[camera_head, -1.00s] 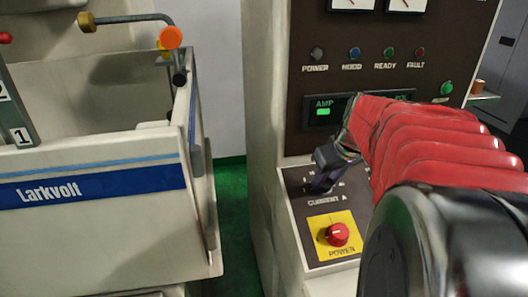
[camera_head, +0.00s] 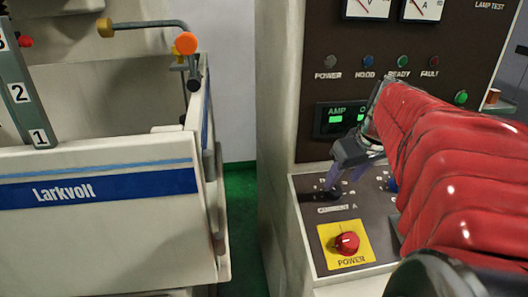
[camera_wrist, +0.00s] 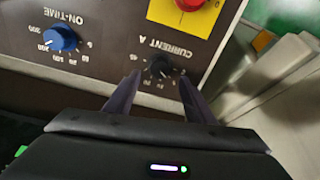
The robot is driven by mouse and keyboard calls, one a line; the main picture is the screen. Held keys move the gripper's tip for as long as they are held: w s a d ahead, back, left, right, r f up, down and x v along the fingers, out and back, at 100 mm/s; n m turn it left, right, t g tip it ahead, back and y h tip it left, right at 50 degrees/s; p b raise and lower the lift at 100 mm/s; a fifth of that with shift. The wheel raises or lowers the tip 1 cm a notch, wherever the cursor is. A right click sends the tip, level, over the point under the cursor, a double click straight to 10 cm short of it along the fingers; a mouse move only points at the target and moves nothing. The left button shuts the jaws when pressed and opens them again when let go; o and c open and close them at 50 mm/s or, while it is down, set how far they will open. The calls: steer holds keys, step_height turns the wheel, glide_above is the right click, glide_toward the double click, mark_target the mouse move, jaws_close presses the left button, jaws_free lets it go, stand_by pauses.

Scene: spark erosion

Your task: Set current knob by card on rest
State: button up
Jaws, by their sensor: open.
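The current knob, marked CURRENT A, is a small black dial with numbers around it; it shows in the wrist view (camera_wrist: 159,67). My gripper (camera_wrist: 157,80) is open, with one dark finger on each side of the knob in that view. Whether the fingers touch the knob I cannot tell. In the head view my gripper (camera_head: 343,180) is over the sloped control panel (camera_head: 308,222), and its fingers partly hide the knob (camera_head: 328,194). I cannot read the knob's setting. No card is clearly visible.
A red POWER knob (camera_head: 347,243) on a yellow plate sits just below the current knob. A blue ON-TIME knob (camera_wrist: 61,37) is beside it. A lit AMP display (camera_head: 340,118) and lamps are above. The cream Larkvolt tank (camera_head: 100,225) stands left, across a gap.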

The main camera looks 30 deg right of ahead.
steer(key=v, duration=0.8)
steer(key=shift+r, duration=0.1)
